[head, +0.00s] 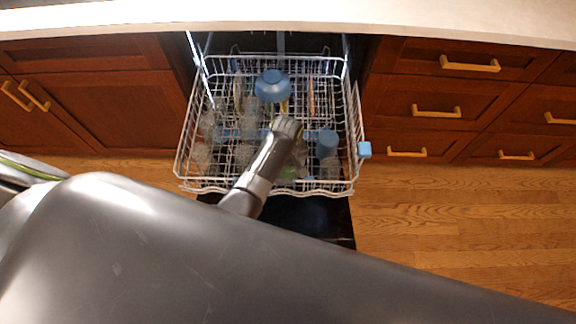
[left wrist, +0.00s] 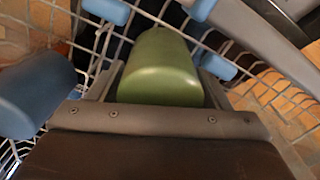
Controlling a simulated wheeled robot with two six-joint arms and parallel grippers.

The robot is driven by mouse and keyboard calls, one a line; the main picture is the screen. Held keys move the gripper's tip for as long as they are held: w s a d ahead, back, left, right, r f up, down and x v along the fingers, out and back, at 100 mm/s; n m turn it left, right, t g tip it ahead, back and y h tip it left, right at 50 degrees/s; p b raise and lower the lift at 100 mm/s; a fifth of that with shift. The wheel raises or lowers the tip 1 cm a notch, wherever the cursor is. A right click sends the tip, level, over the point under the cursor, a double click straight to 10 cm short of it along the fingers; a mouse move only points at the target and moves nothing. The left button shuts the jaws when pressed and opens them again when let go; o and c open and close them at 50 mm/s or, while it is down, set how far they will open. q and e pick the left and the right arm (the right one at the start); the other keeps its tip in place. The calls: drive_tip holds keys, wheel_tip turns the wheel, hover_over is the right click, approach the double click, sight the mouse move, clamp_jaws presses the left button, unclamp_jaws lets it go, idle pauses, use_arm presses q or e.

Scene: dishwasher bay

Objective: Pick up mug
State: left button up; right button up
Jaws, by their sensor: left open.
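A green mug (left wrist: 160,68) sits in the dishwasher rack between the two fingers of my left gripper (left wrist: 162,76) in the left wrist view. The fingers are apart, one on each side of it; I cannot tell whether either touches it. In the head view only a little green (head: 288,173) shows below my left arm, and the arm hides the fingers. A blue mug (head: 327,143) stands to the right of my left arm in the rack; a blue object, likely this mug, also shows at the left of the left wrist view (left wrist: 35,92). My right gripper is not in view.
The pulled-out rack (head: 354,180) has white wire sides close around my left gripper. A blue bowl (head: 272,84) lies farther back. Several clear glasses (head: 201,154) stand at the left. Drawers (head: 425,110) flank the bay, with open wooden floor (head: 460,205) at the right.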

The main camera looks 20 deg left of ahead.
use_arm(q)
drive_tip(key=c, duration=0.7)
drive_tip(key=shift+c, duration=0.2)
wheel_tip(320, 180, up, 10)
drive_tip(key=shift+r+p, duration=0.1)
drive_tip(key=shift+p, duration=0.85)
